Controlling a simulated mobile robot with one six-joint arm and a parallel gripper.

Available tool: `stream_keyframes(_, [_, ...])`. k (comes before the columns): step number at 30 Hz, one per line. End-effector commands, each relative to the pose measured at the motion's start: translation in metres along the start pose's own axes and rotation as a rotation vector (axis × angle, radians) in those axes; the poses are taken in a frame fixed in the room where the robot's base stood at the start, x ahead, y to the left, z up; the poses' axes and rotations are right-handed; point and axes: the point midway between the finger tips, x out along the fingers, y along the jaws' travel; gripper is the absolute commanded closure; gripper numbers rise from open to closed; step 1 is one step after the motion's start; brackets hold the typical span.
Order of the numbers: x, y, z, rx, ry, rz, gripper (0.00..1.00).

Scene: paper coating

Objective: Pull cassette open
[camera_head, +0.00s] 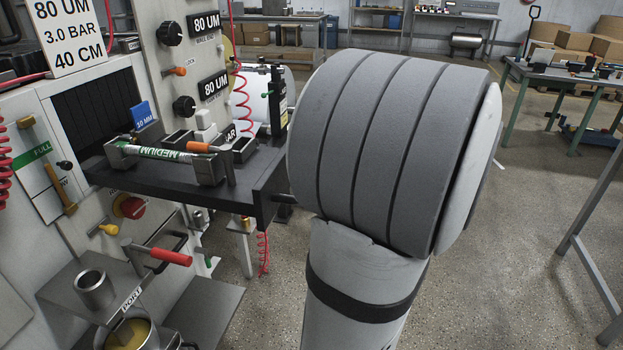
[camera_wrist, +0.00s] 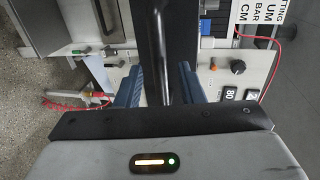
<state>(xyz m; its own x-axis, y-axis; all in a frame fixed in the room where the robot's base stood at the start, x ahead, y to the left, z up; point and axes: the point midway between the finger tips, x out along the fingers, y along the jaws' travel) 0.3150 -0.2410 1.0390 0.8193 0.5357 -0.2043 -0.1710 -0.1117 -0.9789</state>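A dark tray-like cassette (camera_head: 262,190) juts out of the machine's front in the head view, with fittings on its top. A short dark rod (camera_head: 283,198) shows at its right side before my arm covers it. In the wrist view, a glossy black bar (camera_wrist: 156,35) runs down between the two blue fingers of my gripper (camera_wrist: 160,75). The fingers stand apart, with visible gaps on both sides of the bar, so my gripper looks open around it. Whether the bar is the cassette's handle is unclear. My gripper is hidden behind my arm in the head view.
The cassette carries a green-labelled MEDIUM rod (camera_head: 155,153) and a blue 30 MM block (camera_head: 143,114). Below it, a red-handled lever (camera_head: 170,256) and a metal cup (camera_head: 95,290) stick out from the machine. Open floor (camera_head: 530,220) lies to the right.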

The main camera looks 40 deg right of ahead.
Motion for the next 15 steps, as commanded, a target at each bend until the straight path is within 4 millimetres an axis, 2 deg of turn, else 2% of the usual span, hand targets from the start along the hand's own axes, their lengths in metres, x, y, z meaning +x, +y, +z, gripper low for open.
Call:
stream_keyframes(3, [-0.019, 0.000, 0.000, 0.001, 0.002, -0.001, 0.65])
stream_keyframes(6, [-0.030, 0.000, 0.000, 0.001, 0.001, 0.000, 0.65])
stream_keyframes(15, [-0.037, 0.000, 0.001, 0.001, -0.001, 0.000, 0.65])
